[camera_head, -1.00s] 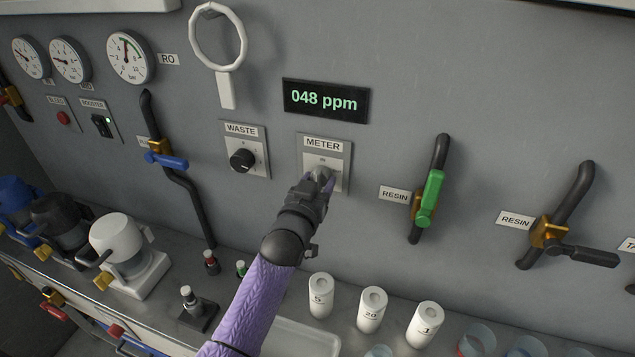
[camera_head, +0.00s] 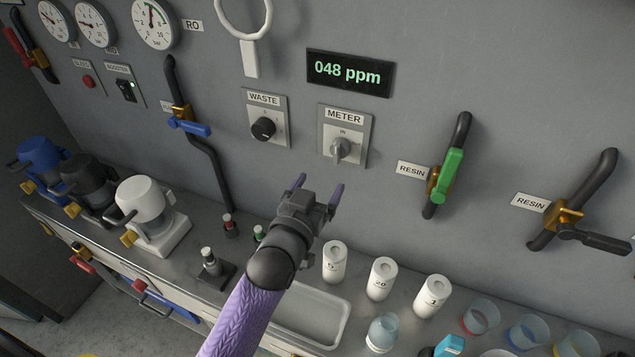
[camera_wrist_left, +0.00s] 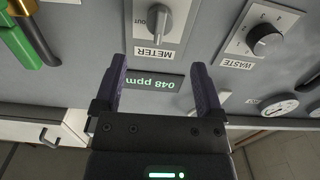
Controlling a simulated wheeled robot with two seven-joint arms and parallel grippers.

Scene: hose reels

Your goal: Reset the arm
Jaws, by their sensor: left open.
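My left gripper (camera_head: 319,190) is open and empty, with its two purple fingers spread apart. It is in front of the grey wall panel, below the METER switch (camera_head: 341,149), and does not touch it. The METER switch has a grey knob on a pale plate. It also shows in the left wrist view (camera_wrist_left: 155,20), beyond the fingers. The display (camera_head: 350,73) above it reads 048 ppm. My left arm, in a purple sleeve, comes up from the bottom of the head view. My right gripper is in neither view.
The WASTE knob (camera_head: 264,129) is left of the METER switch. A green-handled RESIN valve (camera_head: 447,175) and a black-handled one (camera_head: 590,237) stick out at right. Several white cylinders, including one marked 20 (camera_head: 381,279), and a white tray (camera_head: 318,318) are on the counter below.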

